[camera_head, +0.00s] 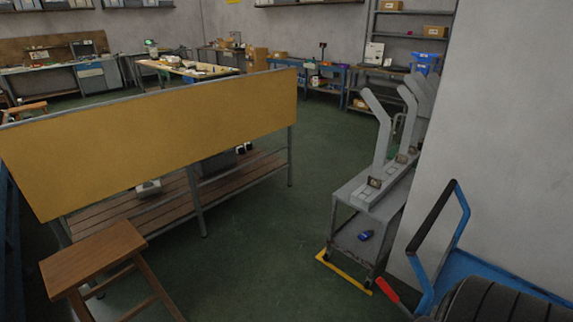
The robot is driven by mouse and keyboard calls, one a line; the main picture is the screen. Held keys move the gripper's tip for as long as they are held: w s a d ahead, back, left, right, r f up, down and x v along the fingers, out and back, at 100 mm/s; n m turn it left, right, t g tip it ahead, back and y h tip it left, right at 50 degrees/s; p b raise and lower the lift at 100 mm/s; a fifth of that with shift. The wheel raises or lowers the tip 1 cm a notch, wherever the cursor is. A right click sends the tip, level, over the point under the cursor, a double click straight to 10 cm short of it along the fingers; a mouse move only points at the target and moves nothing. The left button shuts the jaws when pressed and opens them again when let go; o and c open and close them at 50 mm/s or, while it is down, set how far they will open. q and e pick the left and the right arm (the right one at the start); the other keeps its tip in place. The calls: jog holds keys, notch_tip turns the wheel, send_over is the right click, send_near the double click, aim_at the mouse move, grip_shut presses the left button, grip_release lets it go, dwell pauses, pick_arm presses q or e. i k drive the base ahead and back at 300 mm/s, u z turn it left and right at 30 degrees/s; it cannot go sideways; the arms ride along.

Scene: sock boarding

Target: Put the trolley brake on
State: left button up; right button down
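A blue trolley (490,268) with an upright push handle (433,216) stands at the lower right, partly cut off by the frame's edge. A red-ended lever (387,290) sticks out at its left, low down, slanting up to the left. I cannot tell for certain that this lever is the brake, or whether it is on. A dark ribbed rounded thing (505,300) is at the trolley's near side. Neither of my grippers is in view.
A grey stand (350,190) with upright sock-shaped boards is left of the trolley, a yellow bar (345,273) at its foot. A yellow-panelled bench (160,140) and a wooden stool (92,258) are at left. Green floor between is clear. A grey wall (500,110) rises behind the trolley.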

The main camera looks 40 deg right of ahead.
aim_at(382, 284)
jog(key=i, duration=1.2)
jog(key=z, duration=3.4)
jog(key=k, duration=0.7)
jog(key=u, duration=1.3)
